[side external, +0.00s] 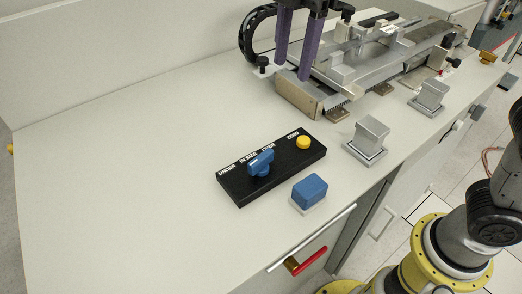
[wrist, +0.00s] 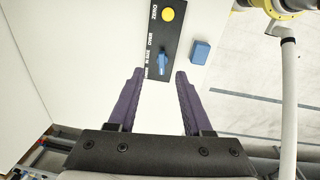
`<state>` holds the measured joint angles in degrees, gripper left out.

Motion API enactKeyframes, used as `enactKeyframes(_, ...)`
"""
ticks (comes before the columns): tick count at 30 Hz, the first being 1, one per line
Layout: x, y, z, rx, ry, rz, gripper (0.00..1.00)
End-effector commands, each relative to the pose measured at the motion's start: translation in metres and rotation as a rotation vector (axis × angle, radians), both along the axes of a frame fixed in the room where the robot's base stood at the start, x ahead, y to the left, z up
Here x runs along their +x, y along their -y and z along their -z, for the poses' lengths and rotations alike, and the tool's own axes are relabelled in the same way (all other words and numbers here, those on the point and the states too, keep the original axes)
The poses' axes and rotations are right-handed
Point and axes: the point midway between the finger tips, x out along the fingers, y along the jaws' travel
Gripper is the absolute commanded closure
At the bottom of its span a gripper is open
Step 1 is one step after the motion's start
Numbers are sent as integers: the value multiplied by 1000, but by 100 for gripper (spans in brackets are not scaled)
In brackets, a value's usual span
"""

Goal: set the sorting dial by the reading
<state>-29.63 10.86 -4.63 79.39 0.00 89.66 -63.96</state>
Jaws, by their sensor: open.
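The black dial panel (side external: 290,167) lies on the light worktop, with white labels UNDER, IN SIZE, OVER and ZERO. Its blue dial knob (side external: 261,162) has a raised bar that slants toward the label side, near OVER and IN SIZE; I cannot tell its exact setting. A yellow button (side external: 304,142) sits by ZERO. My gripper (side external: 293,73) is open and empty, above the worktop behind the panel. In the wrist view the knob (wrist: 162,62) appears just beyond and between the purple fingertips (wrist: 160,72), apart from them. No legible reading is in view.
A blue block (side external: 310,190) on a pale base stands in front of the panel. Two grey metal blocks (side external: 367,138) (side external: 429,97) stand to the right. The metal test rig (side external: 370,60) fills the back right. The worktop left of the panel is clear.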

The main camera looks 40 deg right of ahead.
Motion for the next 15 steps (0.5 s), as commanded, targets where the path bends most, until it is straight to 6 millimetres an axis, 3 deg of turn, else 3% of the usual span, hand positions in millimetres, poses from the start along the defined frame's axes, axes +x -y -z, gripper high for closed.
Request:
enactKeyframes(1,5,-19,10,-9,-16,-33,50)
enactKeyframes(3,8,-37,21,-21,-34,-66,50)
enactKeyframes(6,5,-52,37,-41,-64,-99,50)
enactKeyframes(11,1,-59,46,-46,-71,-116,50)
enactKeyframes(15,1,-58,66,-48,-74,-114,50)
